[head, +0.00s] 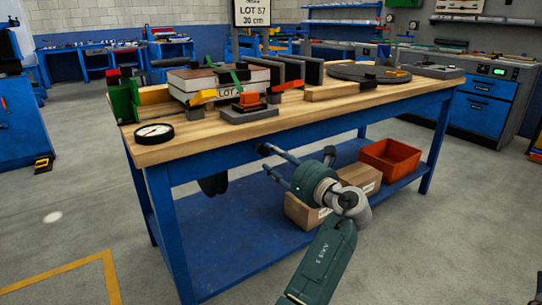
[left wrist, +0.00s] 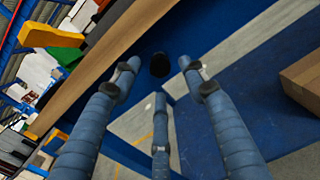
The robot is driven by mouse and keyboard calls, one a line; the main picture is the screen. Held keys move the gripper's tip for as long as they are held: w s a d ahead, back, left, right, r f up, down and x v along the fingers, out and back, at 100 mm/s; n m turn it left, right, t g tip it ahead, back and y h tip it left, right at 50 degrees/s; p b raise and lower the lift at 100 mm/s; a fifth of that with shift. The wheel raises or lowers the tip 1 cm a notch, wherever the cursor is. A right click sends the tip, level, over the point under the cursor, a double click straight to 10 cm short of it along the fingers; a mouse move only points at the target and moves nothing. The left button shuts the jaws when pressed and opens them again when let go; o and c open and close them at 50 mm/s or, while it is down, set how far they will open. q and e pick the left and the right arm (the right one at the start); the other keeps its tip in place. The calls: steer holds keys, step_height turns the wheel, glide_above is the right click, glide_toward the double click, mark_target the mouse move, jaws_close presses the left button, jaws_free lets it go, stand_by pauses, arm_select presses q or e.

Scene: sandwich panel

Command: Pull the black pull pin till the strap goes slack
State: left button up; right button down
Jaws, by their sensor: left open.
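The layered panel (head: 205,86) marked LOT lies on the workbench, with a green strap (head: 236,76) across its top. A yellow-orange part (head: 202,97) sits at its front edge; a yellow part (left wrist: 50,36) also shows in the left wrist view. I cannot make out the black pull pin for certain. A black round object (left wrist: 159,66) shows beyond my fingertips in the left wrist view; I cannot tell if it is the pin. My left gripper (head: 267,164) is open and empty, in front of the bench and below its top. My right gripper is not in view.
The wooden bench top (head: 290,112) has a blue frame. A dial gauge (head: 154,132) and a grey base with an orange block (head: 249,102) stand near its front edge. Black discs (head: 213,184) hang beneath. Cardboard boxes (head: 305,212) and an orange bin (head: 390,158) fill the lower shelf's right.

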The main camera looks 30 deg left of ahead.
arm_select(q)
steer(key=shift+v, duration=2.25)
